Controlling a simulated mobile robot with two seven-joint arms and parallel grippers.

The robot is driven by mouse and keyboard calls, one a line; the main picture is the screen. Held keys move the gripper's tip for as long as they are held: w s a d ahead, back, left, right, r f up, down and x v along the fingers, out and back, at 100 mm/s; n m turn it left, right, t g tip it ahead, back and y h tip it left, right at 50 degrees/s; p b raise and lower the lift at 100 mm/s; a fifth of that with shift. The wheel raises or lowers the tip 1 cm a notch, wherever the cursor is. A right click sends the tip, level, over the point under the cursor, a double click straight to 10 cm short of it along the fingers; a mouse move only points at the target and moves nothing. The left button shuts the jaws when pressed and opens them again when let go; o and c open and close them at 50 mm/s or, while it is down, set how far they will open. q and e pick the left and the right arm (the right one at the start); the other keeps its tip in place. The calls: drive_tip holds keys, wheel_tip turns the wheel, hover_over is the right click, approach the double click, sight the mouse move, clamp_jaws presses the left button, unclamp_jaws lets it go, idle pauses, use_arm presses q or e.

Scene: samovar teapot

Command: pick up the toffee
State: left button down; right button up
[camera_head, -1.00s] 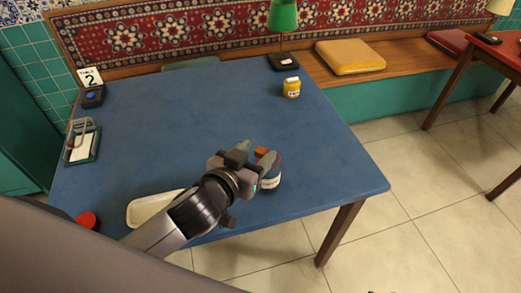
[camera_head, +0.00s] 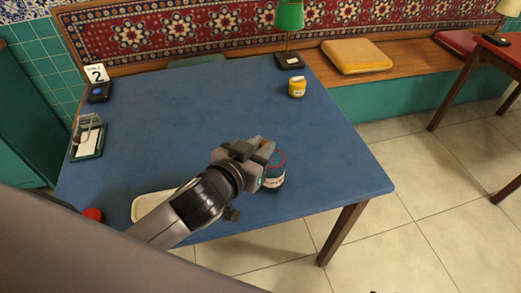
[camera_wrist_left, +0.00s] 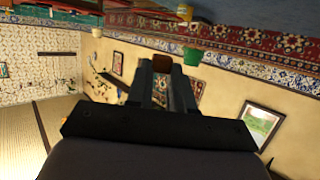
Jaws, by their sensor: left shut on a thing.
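The toffee is a small brown-orange block (camera_wrist_left: 162,63) held between the fingertips of my left gripper in the left wrist view. In the head view only a bit of its orange top (camera_head: 263,143) shows. My left gripper (camera_head: 262,151) is shut on it, above the near right part of the blue table. A jar with a blue and white label (camera_head: 274,180) stands just beside and below the fingers, partly hidden by them. My right gripper is not in view.
The blue table (camera_head: 200,110) is clear in its middle. A white tray (camera_head: 146,206) and a red round thing (camera_head: 93,214) lie at the near left. A yellow jar (camera_head: 297,87) and a green lamp (camera_head: 289,16) stand at the back right.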

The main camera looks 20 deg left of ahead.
use_arm(q)
wheel_tip(320, 180, up, 18)
drive_tip(key=p, duration=0.3)
drive_tip(key=shift+r+p, duration=0.2)
drive_tip(key=shift+p, duration=0.1)
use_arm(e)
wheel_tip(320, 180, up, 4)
